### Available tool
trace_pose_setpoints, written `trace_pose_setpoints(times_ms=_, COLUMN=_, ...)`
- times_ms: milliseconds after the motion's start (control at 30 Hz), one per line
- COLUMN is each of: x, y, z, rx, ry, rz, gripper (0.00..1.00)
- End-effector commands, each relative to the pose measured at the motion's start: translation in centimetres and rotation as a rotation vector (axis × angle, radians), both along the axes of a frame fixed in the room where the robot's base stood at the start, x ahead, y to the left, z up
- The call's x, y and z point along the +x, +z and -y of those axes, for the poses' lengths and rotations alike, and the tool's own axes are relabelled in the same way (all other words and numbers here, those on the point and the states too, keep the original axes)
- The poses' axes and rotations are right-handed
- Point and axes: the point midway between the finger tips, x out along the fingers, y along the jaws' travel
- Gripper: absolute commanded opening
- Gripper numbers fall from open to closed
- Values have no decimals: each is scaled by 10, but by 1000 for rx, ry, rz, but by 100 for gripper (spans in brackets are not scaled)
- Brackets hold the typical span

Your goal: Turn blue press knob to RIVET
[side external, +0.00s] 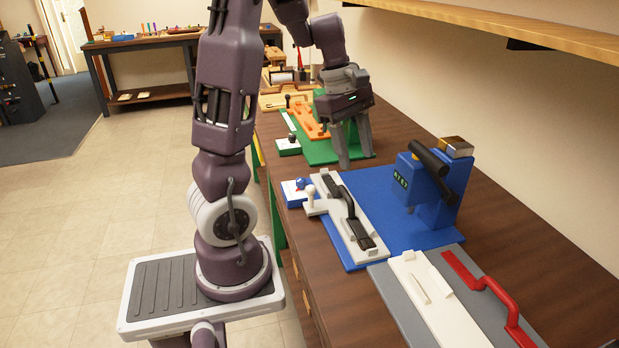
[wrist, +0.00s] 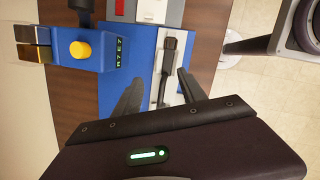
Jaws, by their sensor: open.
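The blue press (side external: 437,188) stands on a blue baseplate (side external: 385,195); its small display shows characters too small to read surely. A small blue-and-white box (side external: 295,195) at the plate's left corner carries a blue knob (side external: 300,183); I cannot read its setting. My gripper (side external: 356,162) points down, open and empty, above the far edge of the blue plate, apart from the knob and to its right. In the wrist view the press (wrist: 92,45) shows at upper left and my open fingers (wrist: 160,88) are over the plate; the knob box does not show.
A white strip with a black handle (side external: 350,215) lies on the blue plate near the knob. A grey plate with a red handle (side external: 490,285) is nearer; a green plate (side external: 320,150) is behind. The wooden bench (side external: 400,135) is partly clear.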

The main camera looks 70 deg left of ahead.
Motion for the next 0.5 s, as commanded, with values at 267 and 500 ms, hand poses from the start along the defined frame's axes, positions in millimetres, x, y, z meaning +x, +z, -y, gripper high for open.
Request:
trace_pose_setpoints(times_ms=267, x=-62, y=-89, z=-172, rx=21, ry=955, rz=-283, gripper=49)
trace_pose_setpoints(times_ms=500, x=-73, y=-122, z=-184, rx=36, ry=1043, rz=-307, gripper=49)
